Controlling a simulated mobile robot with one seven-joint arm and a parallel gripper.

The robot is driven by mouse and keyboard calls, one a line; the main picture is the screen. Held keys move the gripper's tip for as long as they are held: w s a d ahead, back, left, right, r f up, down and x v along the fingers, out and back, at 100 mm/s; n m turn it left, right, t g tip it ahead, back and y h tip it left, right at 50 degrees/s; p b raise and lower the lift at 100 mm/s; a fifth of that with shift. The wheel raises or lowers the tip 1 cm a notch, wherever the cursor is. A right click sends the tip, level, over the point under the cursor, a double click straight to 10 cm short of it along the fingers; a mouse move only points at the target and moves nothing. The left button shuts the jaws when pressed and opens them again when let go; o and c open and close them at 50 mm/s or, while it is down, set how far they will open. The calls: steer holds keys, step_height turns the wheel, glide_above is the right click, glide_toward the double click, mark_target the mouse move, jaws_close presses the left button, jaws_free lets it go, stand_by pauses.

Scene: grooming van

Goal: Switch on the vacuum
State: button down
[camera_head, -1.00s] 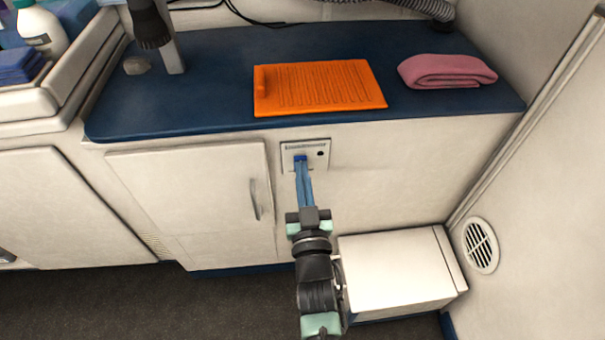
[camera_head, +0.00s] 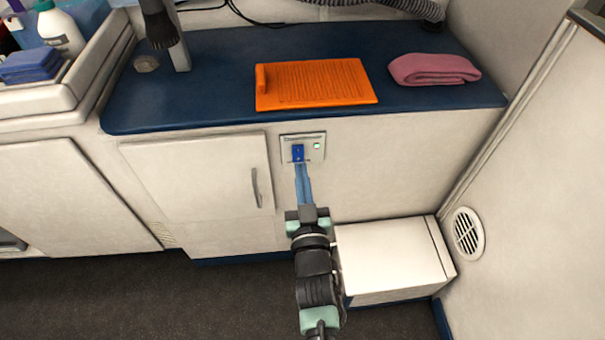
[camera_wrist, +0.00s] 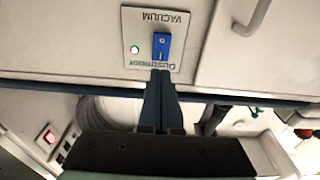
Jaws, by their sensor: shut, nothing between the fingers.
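The vacuum switch panel (camera_head: 316,143) is a pale plate on the cabinet front below the blue counter. It also shows upside down in the wrist view (camera_wrist: 137,22), with the word VACUUM on it. Its blue rocker switch (camera_wrist: 162,45) sits in the plate, and a small indicator light (camera_head: 317,146) beside it glows green. My gripper (camera_head: 300,165) is shut and empty. Its fingertips are at the lower edge of the rocker; in the wrist view (camera_wrist: 160,74) they end right beside it, and I cannot tell whether they touch.
An orange ribbed mat (camera_head: 315,84) and a folded pink towel (camera_head: 433,69) lie on the blue counter (camera_head: 215,100). A cabinet door with a handle (camera_head: 257,188) is left of the panel. A white box (camera_head: 392,258) stands on the floor right of my arm.

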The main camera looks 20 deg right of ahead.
steer(key=r+p+v, duration=0.2)
steer(key=v, duration=0.7)
steer(key=shift+s+a+r, duration=0.15)
steer(key=shift+s, duration=0.3)
